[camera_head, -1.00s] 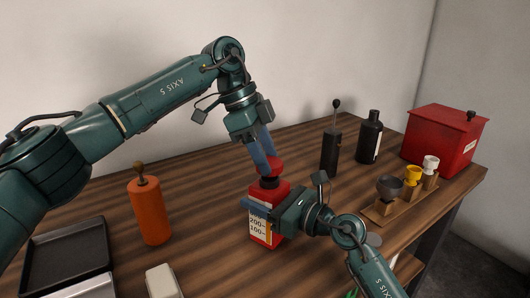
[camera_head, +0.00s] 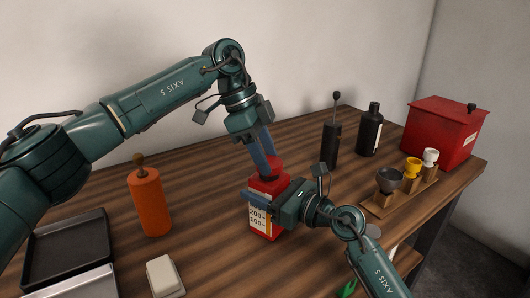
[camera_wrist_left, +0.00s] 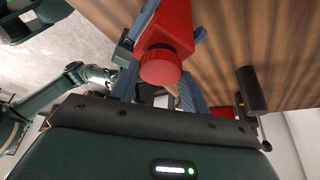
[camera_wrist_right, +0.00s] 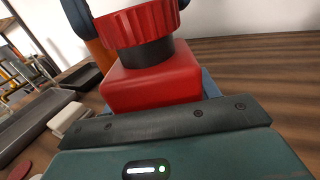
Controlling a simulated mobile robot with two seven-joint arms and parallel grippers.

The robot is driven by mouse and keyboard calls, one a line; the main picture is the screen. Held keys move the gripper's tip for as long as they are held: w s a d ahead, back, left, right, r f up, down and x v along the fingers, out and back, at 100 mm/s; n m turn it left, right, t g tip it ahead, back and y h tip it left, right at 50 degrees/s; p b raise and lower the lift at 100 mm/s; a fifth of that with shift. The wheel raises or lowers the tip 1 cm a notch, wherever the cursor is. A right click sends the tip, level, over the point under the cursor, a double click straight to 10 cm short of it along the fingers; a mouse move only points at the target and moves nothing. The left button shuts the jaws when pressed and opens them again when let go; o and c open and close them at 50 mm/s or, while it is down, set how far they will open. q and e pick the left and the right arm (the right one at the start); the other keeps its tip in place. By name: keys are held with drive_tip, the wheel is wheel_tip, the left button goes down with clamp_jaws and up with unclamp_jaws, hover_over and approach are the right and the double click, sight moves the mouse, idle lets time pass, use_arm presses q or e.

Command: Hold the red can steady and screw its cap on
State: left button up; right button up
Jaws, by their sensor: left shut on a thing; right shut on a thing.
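The red can (camera_head: 260,221) with a white marked label stands upright on the wooden table. My right gripper (camera_head: 268,198) is shut on its body, below the neck. My left gripper (camera_head: 264,153) points down from above and is shut on the red cap (camera_head: 268,168), directly over the can's mouth. The left wrist view shows the ridged cap (camera_wrist_left: 160,67) between the fingers, with the can behind it. In the right wrist view the cap (camera_wrist_right: 143,25) sits upright at the dark neck (camera_wrist_right: 147,53), part of which shows below it. How far the threads engage is hidden.
An orange canister (camera_head: 150,205) stands left, near dark trays (camera_head: 68,245) and a pale block (camera_head: 163,276). Behind right are a black pump (camera_head: 331,142), black bottle (camera_head: 369,132), red box (camera_head: 441,130) and a wooden rack (camera_head: 385,208) of small cups.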

use_arm(q)
drive_tip(key=shift+f, duration=0.5)
drive_tip(key=shift+f, duration=0.1)
use_arm(e)
clamp_jaws()
use_arm(q)
drive_tip(key=m, duration=0.1)
drive_tip(key=m+g, duration=0.1)
drive_tip(key=m, duration=0.2)
drive_tip(key=shift+w+d+m+g+y, duration=0.1)
drive_tip(key=shift+w+m+g+y, duration=0.2)
drive_tip(key=shift+m+g, duration=0.1)
drive_tip(key=shift+m+y, duration=0.3)
drive_tip(key=shift+m, duration=0.6)
drive_tip(key=o, duration=0.9)
drive_tip(key=shift+s, duration=0.1)
drive_tip(key=shift+o, duration=0.2)
drive_tip(key=shift+r, duration=2.3)
